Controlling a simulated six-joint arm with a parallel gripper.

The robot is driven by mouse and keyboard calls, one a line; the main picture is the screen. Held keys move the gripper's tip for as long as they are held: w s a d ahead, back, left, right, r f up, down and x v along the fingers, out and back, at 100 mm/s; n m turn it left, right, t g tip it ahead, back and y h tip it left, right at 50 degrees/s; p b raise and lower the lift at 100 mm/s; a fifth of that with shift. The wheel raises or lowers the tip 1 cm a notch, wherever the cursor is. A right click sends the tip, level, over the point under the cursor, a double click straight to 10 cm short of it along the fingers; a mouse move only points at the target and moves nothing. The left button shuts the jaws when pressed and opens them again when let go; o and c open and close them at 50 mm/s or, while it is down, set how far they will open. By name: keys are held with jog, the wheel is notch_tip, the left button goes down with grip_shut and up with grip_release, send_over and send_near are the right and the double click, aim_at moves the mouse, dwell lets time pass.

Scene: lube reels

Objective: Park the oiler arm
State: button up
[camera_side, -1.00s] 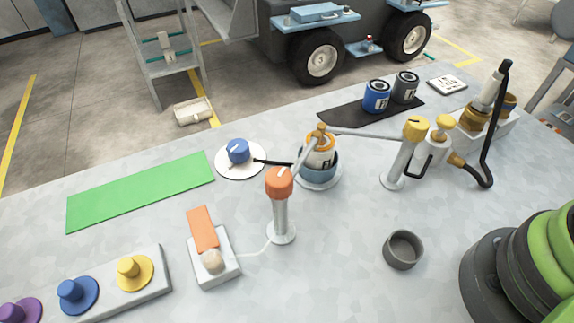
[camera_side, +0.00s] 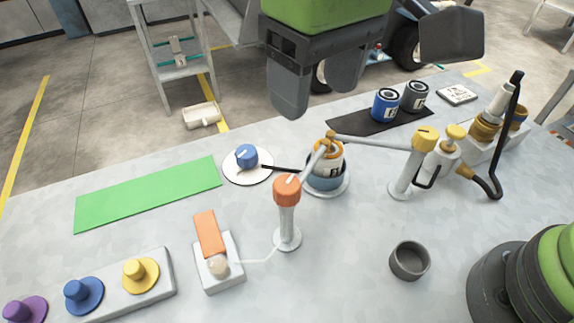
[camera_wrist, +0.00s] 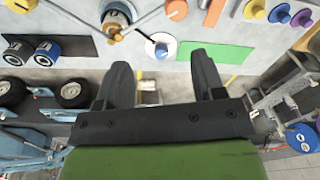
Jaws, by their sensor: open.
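Two posts with swing arms stand on the bench in the side view. One has an orange cap (camera_side: 287,190), the other a yellow cap (camera_side: 425,139). Their grey arms meet at a brass joint (camera_side: 330,135) above a blue-and-white reel (camera_side: 326,175) with an orange top. I cannot tell which is the oiler arm. A blue knob (camera_side: 246,156) with a black bar sits on a white disc left of the reel. My gripper (camera_side: 317,98) is open and empty, above the far bench edge; it also shows in the wrist view (camera_wrist: 160,68).
A green mat (camera_side: 150,193) lies left. A blue can (camera_side: 386,104) and grey can (camera_side: 414,97) stand on a dark mat behind. A grey cup (camera_side: 409,261), an orange lever (camera_side: 209,234) and several coloured knobs are in front. A pump (camera_side: 448,150) with a hose stands right.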

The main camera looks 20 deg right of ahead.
aim_at(287, 183)
jog(key=shift+n+h, duration=0.3)
jog(key=shift+n, duration=0.2)
jog(key=a+f, duration=0.3)
jog(key=shift+s+a+f, duration=0.15)
jog(key=shift+s, duration=0.15)
notch_tip(287, 183, down, 10)
jog(key=shift+r, duration=0.2)
jog(key=shift+c, duration=0.4)
grip_shut()
